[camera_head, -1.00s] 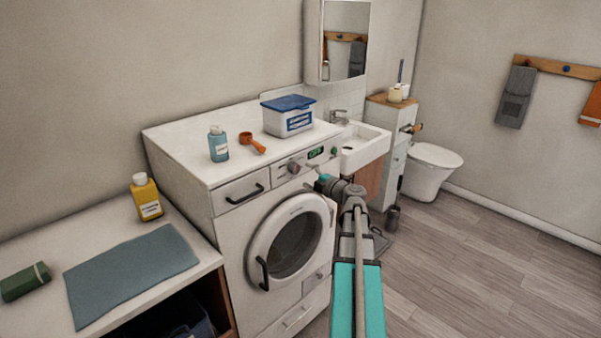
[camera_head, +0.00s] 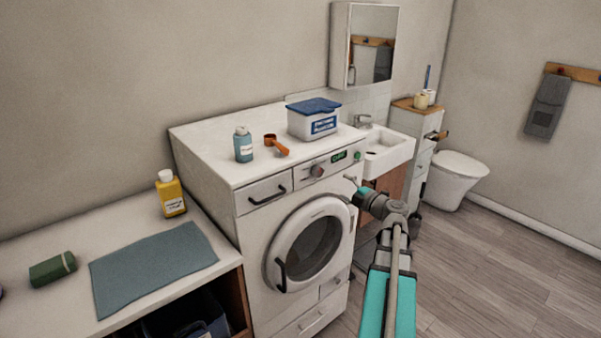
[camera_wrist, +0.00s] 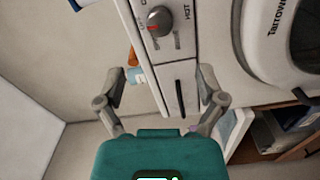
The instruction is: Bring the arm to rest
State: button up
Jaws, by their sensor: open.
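My arm reaches out in front of the white washing machine (camera_head: 225,208). My gripper (camera_head: 352,184) is open and empty, beside the right end of the machine's control panel in the head view. In the wrist view, its two fingers (camera_wrist: 161,71) are spread wide with nothing between them. The machine's knob (camera_wrist: 160,20) and a drawer with a dark handle (camera_wrist: 180,98) show beyond them. The round door (camera_head: 308,245) appears closed. The lit green display (camera_head: 339,156) is on the panel.
On the machine stand a blue bottle (camera_head: 243,145), an orange scoop (camera_head: 277,145) and a blue-lidded box (camera_head: 313,121). A yellow bottle (camera_head: 171,196) and grey mat (camera_head: 150,268) are on the left counter. The sink (camera_head: 390,148) is behind my arm. Floor (camera_head: 500,270) at right is clear.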

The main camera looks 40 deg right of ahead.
jog(key=w+a+f+m+g+y, duration=0.2)
jog(key=a+f+g, duration=0.1)
jog(key=a, duration=0.5)
jog(key=w+a+f+m+g+y, duration=0.1)
jog(key=w+a+f+g, duration=0.15)
jog(key=a, duration=0.65)
jog(key=w+a+f+m+g+y, duration=0.1)
jog(key=a+f+m+g+y, duration=0.2)
jog(key=a, duration=0.5)
jog(key=s+a+f+m+g+h, duration=0.3)
jog(key=s+a+f+m+g, duration=0.1)
jog(key=a, duration=0.6)
jog(key=s+a+f+m+g+h+p, duration=0.1)
jog(key=s+a+f+m+g+h, duration=0.3)
jog(key=a, duration=0.5)
jog(key=shift+s+a+f+m+g, duration=0.35)
jog(key=shift+s+m+g, duration=0.4)
jog(key=shift+s+m, duration=0.5)
jog(key=shift+w, duration=0.2)
